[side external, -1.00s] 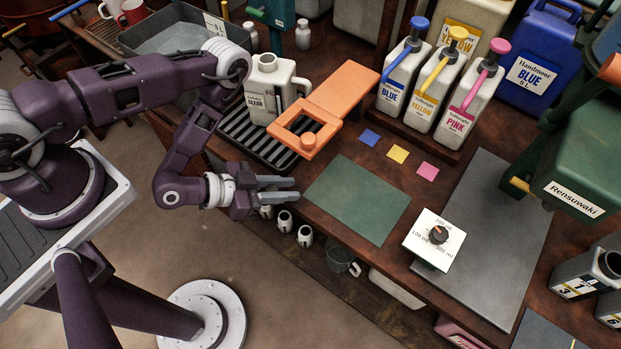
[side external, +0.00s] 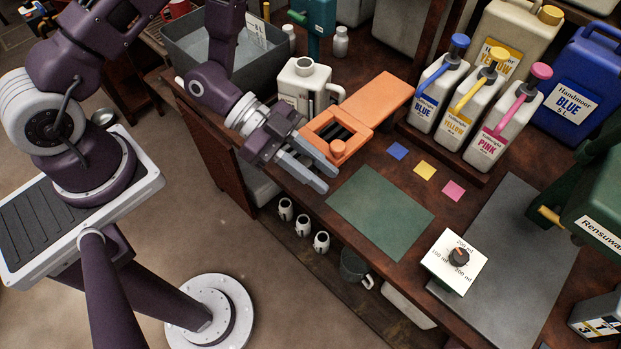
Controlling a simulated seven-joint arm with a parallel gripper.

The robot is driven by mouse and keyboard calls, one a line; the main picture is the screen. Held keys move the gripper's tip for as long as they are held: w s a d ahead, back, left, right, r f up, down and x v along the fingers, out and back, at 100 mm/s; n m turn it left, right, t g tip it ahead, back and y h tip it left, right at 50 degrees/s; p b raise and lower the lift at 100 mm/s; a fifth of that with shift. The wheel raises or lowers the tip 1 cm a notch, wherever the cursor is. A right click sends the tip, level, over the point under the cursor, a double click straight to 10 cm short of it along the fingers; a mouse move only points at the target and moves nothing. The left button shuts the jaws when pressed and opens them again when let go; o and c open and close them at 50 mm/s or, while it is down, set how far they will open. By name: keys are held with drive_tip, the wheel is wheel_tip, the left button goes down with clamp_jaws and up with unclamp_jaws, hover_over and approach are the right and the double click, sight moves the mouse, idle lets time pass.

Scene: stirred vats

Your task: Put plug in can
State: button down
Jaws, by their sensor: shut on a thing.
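The light can with an open round mouth and a handle (side external: 300,91) stands upright behind the orange piece (side external: 374,100). I cannot tell whether this knob is the plug. My gripper (side external: 326,180) is at the table's front edge, its fingers pointing right and down, just in front of the frame and knob in the picture. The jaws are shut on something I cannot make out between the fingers. The can's label is hidden.
A green mat (side external: 380,212) lies clear to the right. A white dial box (side external: 454,262) stands beyond it. Blue (side external: 437,93), yellow (side external: 474,102) and pink (side external: 502,128) pump bottles stand behind. A grey tub (side external: 212,63) is at the back left. Cups sit on a low shelf.

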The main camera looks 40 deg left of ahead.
drive_tip(key=w+a+r+n+t+y, duration=0.45)
drive_tip(key=w+a+r, duration=0.25)
drive_tip(key=a+r, duration=0.25)
drive_tip(key=w+a+r+n+t+y, duration=0.35)
drive_tip(key=w+a+r+n, duration=0.35)
drive_tip(key=a, duration=0.4)
drive_tip(key=w+f+m+h, duration=0.1)
drive_tip(key=f, duration=0.1)
drive_tip(key=w+d+f+m+h, duration=0.1)
drive_tip(key=w+f, duration=0.1)
drive_tip(key=w+f+m+g, duration=0.1)
drive_tip(key=w+f, duration=0.1)
drive_tip(key=f, duration=0.1)
drive_tip(key=shift+w+d+m+h, duration=0.25)
drive_tip(key=shift+h, duration=0.15)
drive_tip(key=shift+f, duration=2.4)
drive_tip(key=shift+s+a+f, duration=0.1)
drive_tip(key=shift+f, duration=0.35)
drive_tip(key=c, duration=0.6)
unclamp_jaws()
